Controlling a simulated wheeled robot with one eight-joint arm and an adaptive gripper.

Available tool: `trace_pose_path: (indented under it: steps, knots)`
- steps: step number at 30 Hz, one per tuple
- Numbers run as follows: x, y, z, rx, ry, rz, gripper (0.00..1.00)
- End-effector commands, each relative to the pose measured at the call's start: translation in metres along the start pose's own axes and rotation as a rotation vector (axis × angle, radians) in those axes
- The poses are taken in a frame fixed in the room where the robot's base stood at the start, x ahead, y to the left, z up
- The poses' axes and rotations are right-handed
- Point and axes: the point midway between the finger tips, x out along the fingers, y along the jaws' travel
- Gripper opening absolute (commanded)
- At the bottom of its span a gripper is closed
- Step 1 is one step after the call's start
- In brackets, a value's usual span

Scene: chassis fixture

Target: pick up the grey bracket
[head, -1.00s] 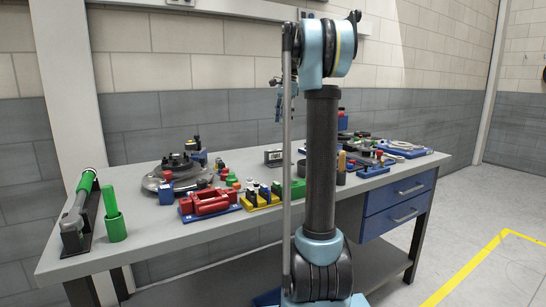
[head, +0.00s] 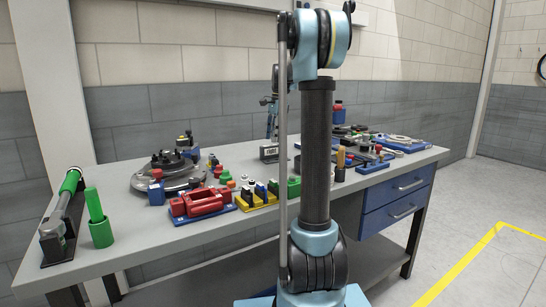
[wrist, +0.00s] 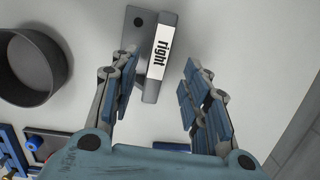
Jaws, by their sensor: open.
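The grey bracket (wrist: 151,88) shows in the wrist view at the top centre, an upright plate on a grey base with a white label reading "right". In the head view the bracket (head: 268,154) stands toward the back of the table. My gripper (wrist: 160,65) is open and empty, looking down over it. The left finger is close beside the bracket and overlaps its left edge in the picture. The right finger is apart from it, with a clear gap. I cannot tell the height between fingertips and bracket. In the head view my arm partly hides the gripper.
A dark round cup (wrist: 35,68) stands left of the bracket in the wrist view. Blue-based parts (wrist: 40,143) lie at the lower left. The table (head: 150,250) holds a red block fixture (head: 200,203) and a green peg (head: 97,218). Right of the bracket the surface is bare.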

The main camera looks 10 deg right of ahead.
Motion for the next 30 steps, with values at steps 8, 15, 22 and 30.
trace_pose_path:
  steps: [8, 15, 22, 30]
  knots:
    - [0.018, 0.000, 0.000, 0.000, 0.000, 0.000, 0.42]
    - [0.050, 0.001, -0.003, -0.001, 0.000, 0.000, 0.42]
    - [0.065, 0.001, -0.002, -0.001, 0.000, 0.000, 0.42]
    - [0.065, 0.001, -0.003, 0.000, 0.000, 0.000, 0.27]
